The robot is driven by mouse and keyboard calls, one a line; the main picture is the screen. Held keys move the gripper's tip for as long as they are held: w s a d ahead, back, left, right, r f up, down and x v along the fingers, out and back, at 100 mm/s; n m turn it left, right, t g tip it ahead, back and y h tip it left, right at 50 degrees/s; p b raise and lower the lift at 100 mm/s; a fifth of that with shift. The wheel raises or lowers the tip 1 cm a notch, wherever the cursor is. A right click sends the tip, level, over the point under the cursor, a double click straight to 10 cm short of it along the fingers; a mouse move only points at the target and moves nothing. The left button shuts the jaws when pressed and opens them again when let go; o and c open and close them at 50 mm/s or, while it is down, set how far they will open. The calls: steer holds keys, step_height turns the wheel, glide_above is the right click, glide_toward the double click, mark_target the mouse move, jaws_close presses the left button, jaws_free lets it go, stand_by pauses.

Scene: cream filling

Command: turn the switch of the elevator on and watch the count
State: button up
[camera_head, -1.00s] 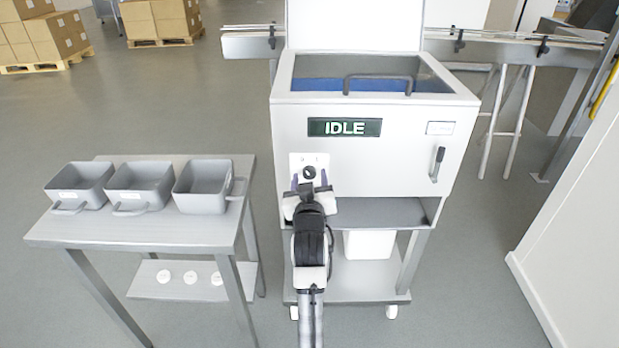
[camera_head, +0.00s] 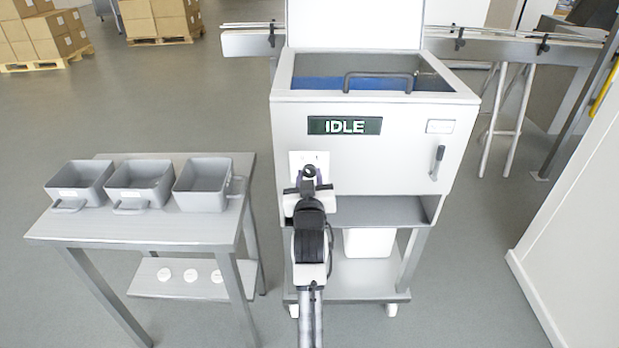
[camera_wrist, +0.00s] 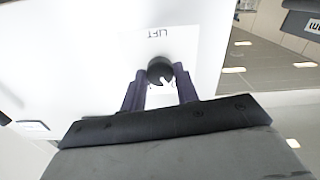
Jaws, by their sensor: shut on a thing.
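The elevator machine (camera_head: 400,155) is a white cabinet with an open hopper on top. Its dark display (camera_head: 344,125) reads "IDLE". The round black switch (camera_wrist: 160,69) sits on a white plate lettered "LIFT", upside down in the wrist view; in the head view the switch (camera_head: 309,171) is at the cabinet's lower left front. My gripper (camera_wrist: 160,84) is shut on the switch, with one dark purple finger on each side of it. A white pointer mark shows on the knob near the fingers. My gripper (camera_head: 309,184) partly covers the switch plate in the head view.
A table (camera_head: 150,232) with three grey scoop bins (camera_head: 137,182) stands to the left. A black lever (camera_head: 437,160) is on the cabinet's right front. A white bin (camera_head: 369,243) sits under it. A conveyor (camera_head: 500,50) runs behind; a white panel (camera_head: 575,220) borders the right.

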steer(key=m, duration=0.5)
steer(key=shift+p, duration=0.4)
steer(key=m, duration=0.6)
steer(key=shift+m, duration=0.3)
steer(key=o, duration=1)
steer(key=shift+c, duration=0.2)
steer(key=shift+s, duration=0.1)
steer(key=s+b, duration=0.2)
steer(key=s, duration=1.1)
steer(key=shift+s, duration=0.3)
